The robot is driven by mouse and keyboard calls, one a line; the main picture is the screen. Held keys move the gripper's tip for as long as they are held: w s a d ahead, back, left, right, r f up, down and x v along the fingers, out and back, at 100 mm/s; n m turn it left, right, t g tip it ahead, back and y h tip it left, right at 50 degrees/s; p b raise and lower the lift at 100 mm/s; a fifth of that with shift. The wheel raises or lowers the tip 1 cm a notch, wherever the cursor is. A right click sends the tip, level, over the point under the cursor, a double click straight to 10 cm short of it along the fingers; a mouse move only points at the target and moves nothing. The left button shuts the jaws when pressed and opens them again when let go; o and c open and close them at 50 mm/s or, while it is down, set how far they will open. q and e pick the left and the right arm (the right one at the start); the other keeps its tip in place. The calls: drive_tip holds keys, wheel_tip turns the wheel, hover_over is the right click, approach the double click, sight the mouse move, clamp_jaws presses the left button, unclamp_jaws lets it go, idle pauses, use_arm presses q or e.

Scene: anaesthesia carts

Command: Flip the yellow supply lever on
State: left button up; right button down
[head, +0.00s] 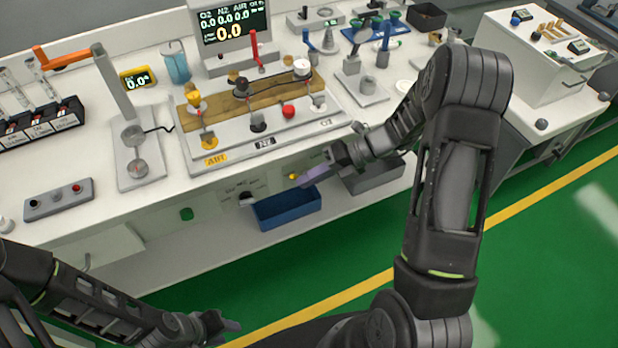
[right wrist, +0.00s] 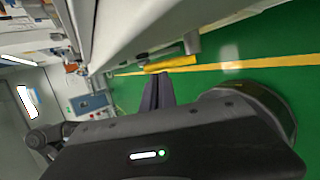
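A small yellow part (head: 293,176), which looks like the yellow lever, shows on the bench's front face below the counter edge. In the right wrist view a yellow bar (right wrist: 171,64) lies just beyond the fingertips. My right gripper (head: 312,174) is close beside the yellow part in the head view. Its fingers (right wrist: 157,88) lie together with nothing seen between them; contact with the yellow part cannot be told. My left gripper (head: 225,325) is low at the bottom of the head view, away from the bench, its fingers too small to judge.
A blue bin (head: 286,209) and a grey bin (head: 372,178) sit below the counter edge. On the counter stands a valve board (head: 290,128) with an AIR label (head: 215,158), yellow and red knobs, and a display (head: 235,24). The green floor in front is clear.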

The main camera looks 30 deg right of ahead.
drive_tip(key=shift+w+d+r, duration=0.15)
drive_tip(key=shift+w, duration=0.05)
drive_tip(key=shift+r+p, duration=0.75)
drive_tip(key=shift+p, duration=0.2)
drive_tip(key=shift+s+f, duration=0.15)
